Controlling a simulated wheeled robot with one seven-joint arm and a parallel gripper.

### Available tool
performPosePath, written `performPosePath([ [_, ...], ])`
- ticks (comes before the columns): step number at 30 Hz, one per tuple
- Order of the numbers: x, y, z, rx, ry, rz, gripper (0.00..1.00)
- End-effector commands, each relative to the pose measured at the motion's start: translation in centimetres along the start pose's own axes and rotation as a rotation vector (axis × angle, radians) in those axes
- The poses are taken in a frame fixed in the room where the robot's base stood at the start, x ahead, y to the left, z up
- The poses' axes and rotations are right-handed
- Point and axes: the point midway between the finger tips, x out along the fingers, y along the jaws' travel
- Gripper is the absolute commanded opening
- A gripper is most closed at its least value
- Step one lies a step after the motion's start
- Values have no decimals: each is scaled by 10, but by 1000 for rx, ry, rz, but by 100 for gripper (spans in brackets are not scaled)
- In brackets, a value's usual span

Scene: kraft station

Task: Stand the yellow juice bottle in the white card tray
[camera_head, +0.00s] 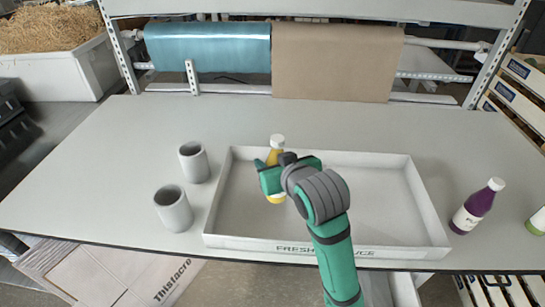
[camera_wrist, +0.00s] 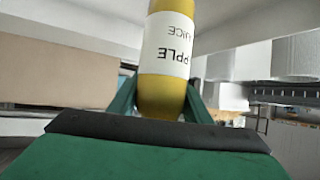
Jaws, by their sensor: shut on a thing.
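The yellow juice bottle (camera_head: 276,157) has a white cap and shows upright in the head view, over the left part of the white card tray (camera_head: 395,239). My gripper (camera_head: 270,172) is shut on it, with the arm reaching in over the tray's front wall. In the wrist view the yellow bottle (camera_wrist: 165,90), with its white label, stands between the two green fingers (camera_wrist: 160,100). The arm hides part of the bottle and of the tray floor. I cannot tell whether the bottle's base touches the floor.
Two grey cups (camera_head: 174,210) (camera_head: 194,163) stand left of the tray. A purple bottle (camera_head: 475,208) and a partly visible green bottle (camera_head: 537,222) stand to its right. Blue (camera_head: 208,47) and brown (camera_head: 336,62) rolls hang behind. The table's back is clear.

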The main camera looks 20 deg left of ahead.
Motion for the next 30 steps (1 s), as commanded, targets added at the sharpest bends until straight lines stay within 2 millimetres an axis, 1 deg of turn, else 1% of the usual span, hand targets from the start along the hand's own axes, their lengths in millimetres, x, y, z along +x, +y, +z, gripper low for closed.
performPosePath([
  [30,22,1,45,0,0,-2,8],
])
